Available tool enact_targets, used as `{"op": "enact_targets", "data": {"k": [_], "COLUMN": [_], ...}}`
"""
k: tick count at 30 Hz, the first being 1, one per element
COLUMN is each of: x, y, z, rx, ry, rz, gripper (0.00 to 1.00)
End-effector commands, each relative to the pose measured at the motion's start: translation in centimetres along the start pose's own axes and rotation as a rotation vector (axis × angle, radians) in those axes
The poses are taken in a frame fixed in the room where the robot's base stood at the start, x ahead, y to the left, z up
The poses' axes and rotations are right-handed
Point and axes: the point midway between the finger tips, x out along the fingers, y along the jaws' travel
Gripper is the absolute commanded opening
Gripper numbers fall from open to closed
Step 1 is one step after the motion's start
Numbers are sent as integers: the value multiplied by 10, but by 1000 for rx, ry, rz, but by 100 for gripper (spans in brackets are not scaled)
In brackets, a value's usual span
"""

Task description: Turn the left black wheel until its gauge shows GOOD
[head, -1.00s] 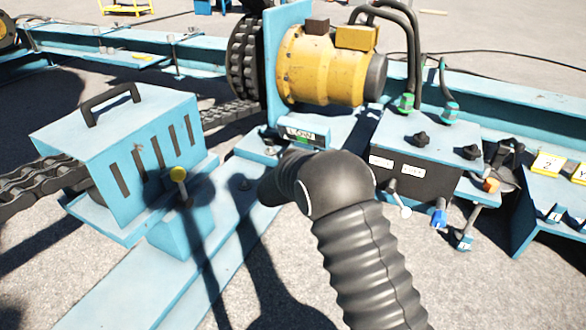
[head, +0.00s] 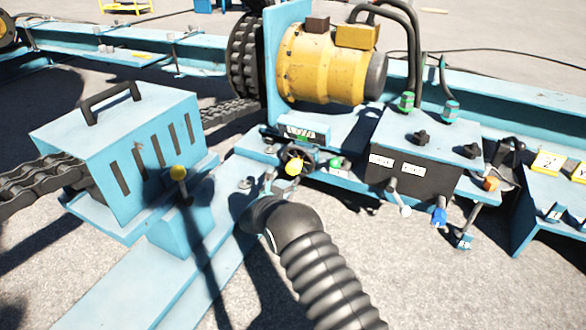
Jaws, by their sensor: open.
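A black handwheel (head: 292,153) with a yellow knob in front of it sits low on the blue frame, left of the dark box. Just above it is a small blue gauge block (head: 301,133) with a display whose word I cannot read now. Two black star-shaped knobs, a left one (head: 421,138) and a right one (head: 472,151), stand on the box top. I cannot tell for certain which wheel belongs to which gauge. My black arm reaches up from the lower edge, its bend below and left of the handwheel. My gripper cannot be made out.
A yellow motor (head: 320,66) stands behind the gauge block. A blue slotted chain cover (head: 135,160) and a yellow-topped lever (head: 179,174) are at left. The dark-fronted box (head: 410,178) carries two white labels, with levers below. Open ground lies at lower right.

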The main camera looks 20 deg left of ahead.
Motion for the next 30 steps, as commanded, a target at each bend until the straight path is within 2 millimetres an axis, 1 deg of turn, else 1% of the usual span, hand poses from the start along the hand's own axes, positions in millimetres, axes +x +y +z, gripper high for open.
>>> {"op": "enact_targets", "data": {"k": [1, 6, 12, 18, 26, 29, 30], "x": [11, 40, 61, 70, 70, 70, 70], "y": [-1, -1, -1, 0, 0, 0, 0], "z": [-1, -1, -1, 0, 0, 0, 0], "rx": [2, 2, 1, 1, 0, 0, 0], "ry": [-1, -1, 0, 0, 0, 0, 0], "rz": [-2, -2, -1, 0, 0, 0, 0], "gripper": [81, 81, 81, 81, 81, 58, 48]}}
